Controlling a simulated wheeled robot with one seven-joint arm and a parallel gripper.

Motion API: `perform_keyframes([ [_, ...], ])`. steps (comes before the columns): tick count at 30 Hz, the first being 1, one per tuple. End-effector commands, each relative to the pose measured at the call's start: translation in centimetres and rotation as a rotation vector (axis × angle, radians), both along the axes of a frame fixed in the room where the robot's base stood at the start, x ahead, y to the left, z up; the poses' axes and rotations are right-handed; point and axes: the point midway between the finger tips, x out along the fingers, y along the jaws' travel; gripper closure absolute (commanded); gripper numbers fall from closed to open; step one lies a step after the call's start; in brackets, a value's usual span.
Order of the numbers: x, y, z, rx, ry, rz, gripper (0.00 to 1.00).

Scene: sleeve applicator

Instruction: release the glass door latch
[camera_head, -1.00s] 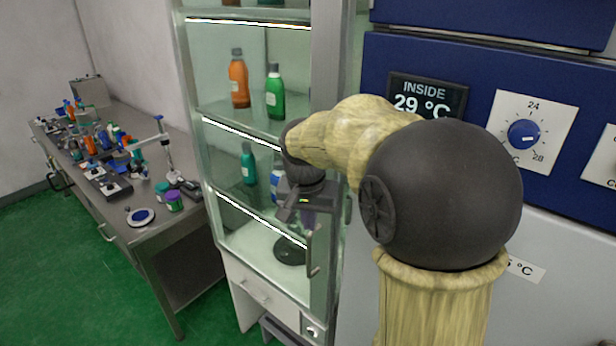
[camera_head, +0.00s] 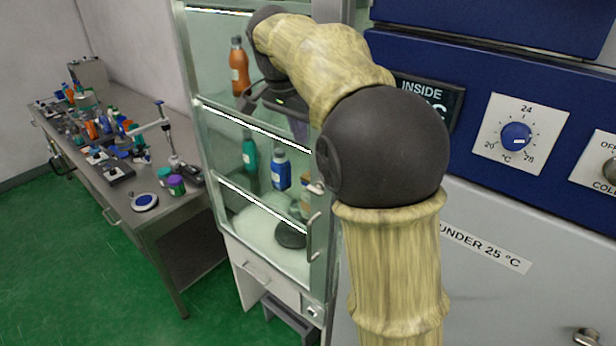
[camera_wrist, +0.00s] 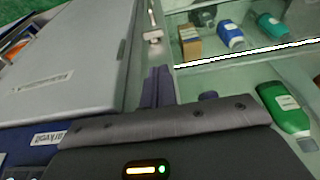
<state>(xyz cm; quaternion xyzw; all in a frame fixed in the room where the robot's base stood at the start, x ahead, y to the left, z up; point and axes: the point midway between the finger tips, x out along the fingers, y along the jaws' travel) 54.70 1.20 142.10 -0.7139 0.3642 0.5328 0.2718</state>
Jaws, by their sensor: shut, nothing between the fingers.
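The glass door (camera_head: 222,130) of the tall cabinet is closed as far as I can see, with bottles behind it. A small pale fitting (camera_head: 316,188), apparently the latch, sits on the door's right edge above a vertical bar handle (camera_head: 313,238). What seems to be the same fitting (camera_wrist: 153,36) shows beyond my fingers in the wrist view; its exact position is too small to tell. My gripper (camera_wrist: 158,88) is shut and empty, its purple fingers together, apart from the fitting. In the head view its fingers (camera_head: 298,128) are partly hidden by my arm, in front of the upper door.
A blue-topped unit with a dial (camera_head: 516,136) stands close on the right. A cluttered metal bench (camera_head: 150,208) stands left, with green floor between. A low step (camera_head: 290,319) sits at the cabinet's foot. Green (camera_wrist: 288,110) and blue (camera_wrist: 230,36) bottles stand inside.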

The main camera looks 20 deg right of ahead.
Motion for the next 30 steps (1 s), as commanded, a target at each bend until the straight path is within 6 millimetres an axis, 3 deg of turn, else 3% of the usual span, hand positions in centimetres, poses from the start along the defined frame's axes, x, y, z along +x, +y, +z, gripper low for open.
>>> perform_keyframes([
  [21,1.5,-2.2,-10.9,0.000,0.006,0.003,1.00],
  [30,1.5,-2.2,-13.2,0.000,0.001,0.002,1.00],
])
